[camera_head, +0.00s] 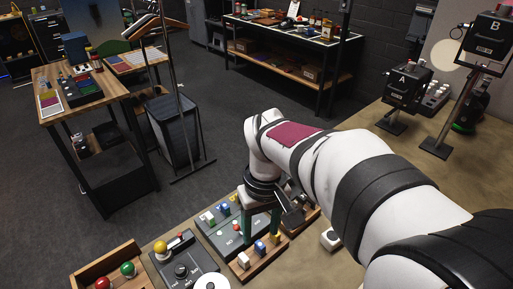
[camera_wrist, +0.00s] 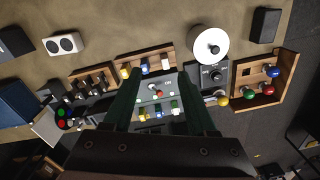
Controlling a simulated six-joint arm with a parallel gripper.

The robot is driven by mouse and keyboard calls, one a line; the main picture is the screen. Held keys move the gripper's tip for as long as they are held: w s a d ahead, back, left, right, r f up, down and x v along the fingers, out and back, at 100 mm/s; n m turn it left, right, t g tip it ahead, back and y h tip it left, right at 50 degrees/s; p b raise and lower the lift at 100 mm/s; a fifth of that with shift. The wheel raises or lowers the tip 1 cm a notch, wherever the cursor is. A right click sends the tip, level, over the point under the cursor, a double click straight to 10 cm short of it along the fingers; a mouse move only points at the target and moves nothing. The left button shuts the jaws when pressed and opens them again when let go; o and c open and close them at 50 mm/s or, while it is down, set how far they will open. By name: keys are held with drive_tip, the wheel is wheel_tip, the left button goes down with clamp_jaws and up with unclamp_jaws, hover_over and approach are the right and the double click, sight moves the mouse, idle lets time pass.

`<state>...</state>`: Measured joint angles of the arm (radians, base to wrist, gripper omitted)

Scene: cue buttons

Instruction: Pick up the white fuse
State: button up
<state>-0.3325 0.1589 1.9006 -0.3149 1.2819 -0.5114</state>
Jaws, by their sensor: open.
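A white fuse (camera_head: 243,261) stands at the left end of a wooden rack (camera_head: 262,265), beside a blue and a yellow fuse. In the wrist view this white fuse (camera_wrist: 166,62) is at the rack's right end, beyond my fingertips. A second white fuse (camera_head: 208,216) sits on a grey panel (camera_head: 215,232) with another blue and yellow one; it also shows in the wrist view (camera_wrist: 175,107). My gripper (camera_head: 260,230) is open and empty, fingers pointing down near the rack and panel. In the wrist view its green fingers (camera_wrist: 158,80) straddle the panel. My arm hides some of the right side.
A dark box with a yellow knob (camera_head: 160,247) and a wooden tray with red and green knobs (camera_head: 127,269) stand left of the panel. A small white two-button box (camera_head: 330,240) is to the right. Bare bench lies beyond the rack.

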sight(241, 253)
drive_tip(key=w+a+f+n, duration=0.4)
drive_tip(key=w+a+f, duration=0.1)
drive_tip(key=a, duration=0.1)
drive_tip(key=f, duration=0.9)
drive_tip(key=s+f, duration=0.1)
drive_tip(key=f, duration=0.4)
drive_tip(key=shift+s+d, duration=0.1)
drive_tip(key=shift+d, duration=0.3)
clamp_jaws()
